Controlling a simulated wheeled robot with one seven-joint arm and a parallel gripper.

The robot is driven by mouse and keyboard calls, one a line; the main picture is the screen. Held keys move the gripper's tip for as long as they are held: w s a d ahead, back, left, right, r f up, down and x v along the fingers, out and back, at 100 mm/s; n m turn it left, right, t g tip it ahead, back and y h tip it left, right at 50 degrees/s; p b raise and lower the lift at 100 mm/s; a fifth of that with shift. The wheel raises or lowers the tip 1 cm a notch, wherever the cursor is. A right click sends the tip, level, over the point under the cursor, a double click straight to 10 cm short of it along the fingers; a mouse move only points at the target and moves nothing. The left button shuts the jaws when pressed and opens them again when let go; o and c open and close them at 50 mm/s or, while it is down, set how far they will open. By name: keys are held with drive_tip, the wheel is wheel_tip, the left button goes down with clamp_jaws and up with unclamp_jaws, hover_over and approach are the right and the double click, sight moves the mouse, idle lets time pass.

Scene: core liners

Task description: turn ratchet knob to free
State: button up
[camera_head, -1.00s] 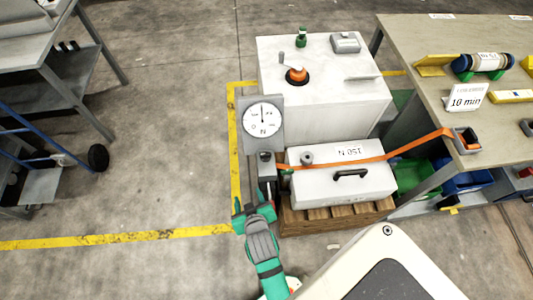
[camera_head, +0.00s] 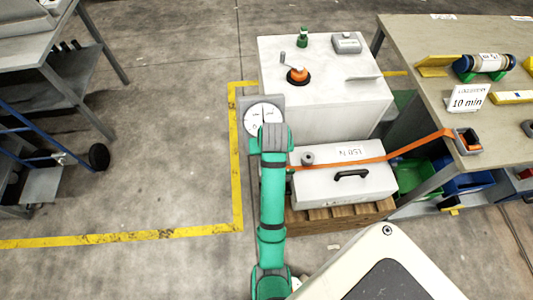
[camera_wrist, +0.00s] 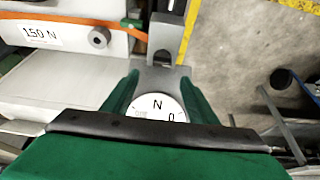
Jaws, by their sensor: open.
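My gripper (camera_wrist: 155,82) shows in the wrist view as two green fingers set apart, with nothing gripped. The round dial (camera_wrist: 157,107), marked N and 0, shows between and behind them. In the head view my arm stretches up to the dial (camera_head: 262,114) and covers its lower part and the post below. A grey round knob (camera_head: 307,158) stands on the white box labelled 150 N, beside the orange strap (camera_head: 400,150); it also shows in the wrist view (camera_wrist: 100,38), apart from my fingers. A grey strap housing (camera_head: 467,141) sits at the table corner. I cannot tell which part is the ratchet knob.
The white box (camera_head: 340,188) with a black handle lies on a wooden pallet. Behind it stands a larger white cabinet (camera_head: 330,115) with an orange-and-black crank. A workbench (camera_head: 430,95) stands at the right.

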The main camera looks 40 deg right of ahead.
drive_tip(key=x, duration=1)
drive_tip(key=shift+w+a+f, duration=0.15)
drive_tip(key=shift+w, duration=0.1)
drive_tip(key=c, duration=1.1)
